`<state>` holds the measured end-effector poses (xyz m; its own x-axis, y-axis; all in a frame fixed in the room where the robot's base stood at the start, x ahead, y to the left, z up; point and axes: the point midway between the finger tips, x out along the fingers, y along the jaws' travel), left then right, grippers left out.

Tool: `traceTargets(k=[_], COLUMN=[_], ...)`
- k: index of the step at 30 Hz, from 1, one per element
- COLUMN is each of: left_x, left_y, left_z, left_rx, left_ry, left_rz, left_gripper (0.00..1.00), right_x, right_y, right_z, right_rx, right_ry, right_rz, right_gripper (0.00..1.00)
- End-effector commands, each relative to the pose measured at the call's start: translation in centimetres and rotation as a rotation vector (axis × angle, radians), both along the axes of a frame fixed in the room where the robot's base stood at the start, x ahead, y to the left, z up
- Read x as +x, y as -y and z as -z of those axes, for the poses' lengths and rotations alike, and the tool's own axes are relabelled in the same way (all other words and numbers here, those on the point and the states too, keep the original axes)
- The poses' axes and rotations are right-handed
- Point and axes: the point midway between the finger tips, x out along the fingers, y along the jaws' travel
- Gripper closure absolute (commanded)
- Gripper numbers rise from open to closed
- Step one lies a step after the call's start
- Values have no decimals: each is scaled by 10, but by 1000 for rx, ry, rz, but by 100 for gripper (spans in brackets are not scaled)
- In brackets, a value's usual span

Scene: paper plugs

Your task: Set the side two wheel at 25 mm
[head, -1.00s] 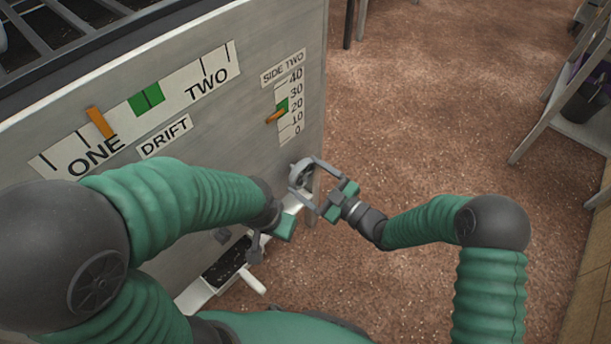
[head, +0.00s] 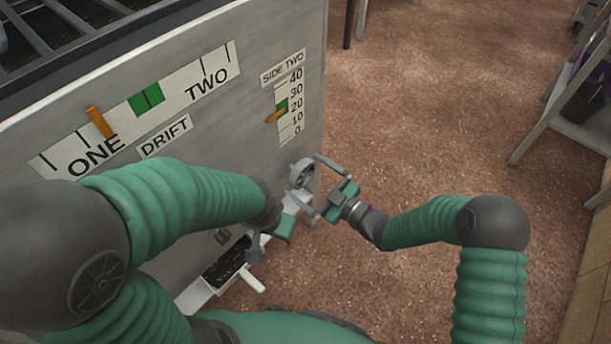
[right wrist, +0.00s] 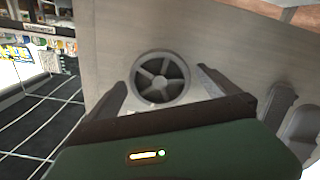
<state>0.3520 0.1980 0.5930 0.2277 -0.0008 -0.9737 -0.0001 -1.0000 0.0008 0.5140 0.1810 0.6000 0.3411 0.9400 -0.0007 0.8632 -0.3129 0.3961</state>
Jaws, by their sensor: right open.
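The side two wheel (head: 302,172) is a grey spoked handwheel low on the machine's side panel, and it also shows in the right wrist view (right wrist: 160,78). My right gripper (head: 304,177) is open, with its fingers spread to either side of the wheel and apart from its rim. The SIDE TWO scale (head: 284,130) runs from 0 to 40. Its orange pointer (head: 275,116) stands at the lower edge of the green band (head: 282,105), near 20; the exact reading is too small to tell. My left gripper (head: 270,240) is low by the panel, partly hidden by its arm.
The DRIFT scale (head: 217,67) with its own orange pointer (head: 100,122) is on the same panel. A dark tray with a white rim (head: 200,293) sits below my left arm. Brown floor (head: 430,110) is open to the right, with a grey stand (head: 575,130) beyond.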

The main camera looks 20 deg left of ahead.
Motion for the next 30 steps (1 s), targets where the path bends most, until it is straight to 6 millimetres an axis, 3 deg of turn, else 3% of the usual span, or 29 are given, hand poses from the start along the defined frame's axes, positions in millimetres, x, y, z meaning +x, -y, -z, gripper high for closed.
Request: traceTargets(k=[14,25,30], left_x=[0,0,0], left_y=[0,0,0], left_z=[-10,-11,-16], left_rx=[0,0,0], left_ry=[0,0,0], left_rz=[0,0,0], left_gripper=[64,64,64], right_x=[-12,-14,-18], right_y=[34,39,54], right_z=[-1,0,-1], right_rx=[0,-1,-2], right_ry=[-1,0,-1], right_rz=[1,0,3], right_gripper=[0,0,0])
